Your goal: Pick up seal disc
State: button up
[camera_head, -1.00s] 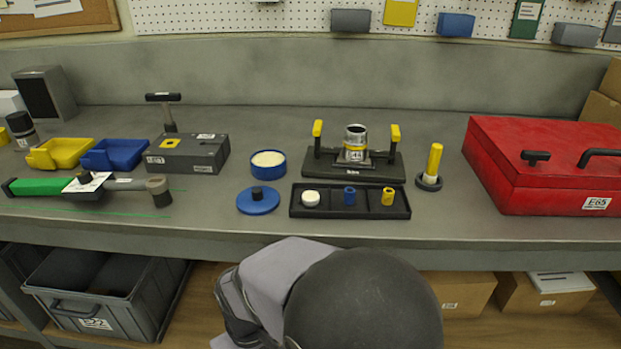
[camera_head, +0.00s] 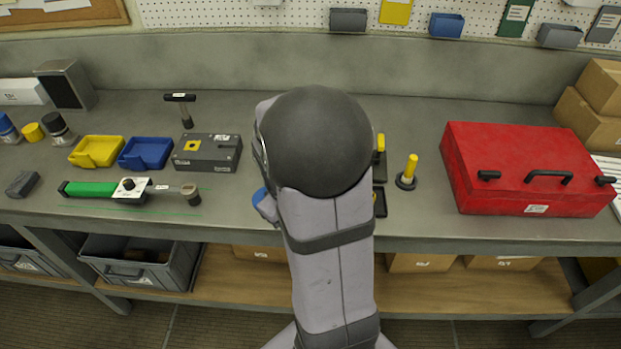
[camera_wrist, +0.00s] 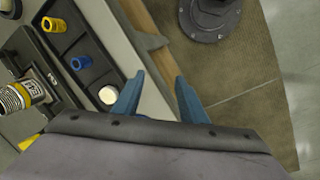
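The seal disc appears to be the white round piece (camera_wrist: 107,95) at one end of a black tray (camera_wrist: 98,73) in the wrist view. The tray also holds a blue ring (camera_wrist: 80,62) and a yellow ring (camera_wrist: 54,25). My gripper (camera_wrist: 158,92) is open and empty, its two blue fingers apart. In the picture, the left finger is just right of the white piece; whether they touch cannot be told. In the head view my arm hides the white piece and most of the tray (camera_head: 380,203).
A metal cylinder (camera_wrist: 14,97) on a black fixture stands beside the tray. A yellow-handled tool (camera_head: 409,170) and red toolbox (camera_head: 525,170) are to the right. A grey block (camera_head: 207,153) and blue bin (camera_head: 146,153) are to the left. The bench's front edge is close.

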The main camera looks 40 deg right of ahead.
jog(key=w+d+n, duration=0.1)
jog(key=n, duration=0.1)
jog(key=w+d+r+n, duration=0.1)
jog(key=w+d+n+h, duration=0.1)
jog(key=n, duration=0.1)
jog(key=shift+w+d+r+n+t+b, duration=0.3)
jog(key=shift+w+r+t+b, duration=0.05)
jog(key=shift+t+b, duration=0.05)
notch_tip(320, 180, up, 2)
jog(key=w+d+n+h, duration=0.1)
jog(key=w+d+n, duration=0.2)
jog(key=n, duration=1.1)
jog(key=shift+t, duration=0.4)
jog(key=shift+p+x, duration=0.45)
jog(key=shift+x, duration=3)
jog(key=shift+s, duration=0.1)
jog(key=shift+s, duration=0.1)
grip_shut()
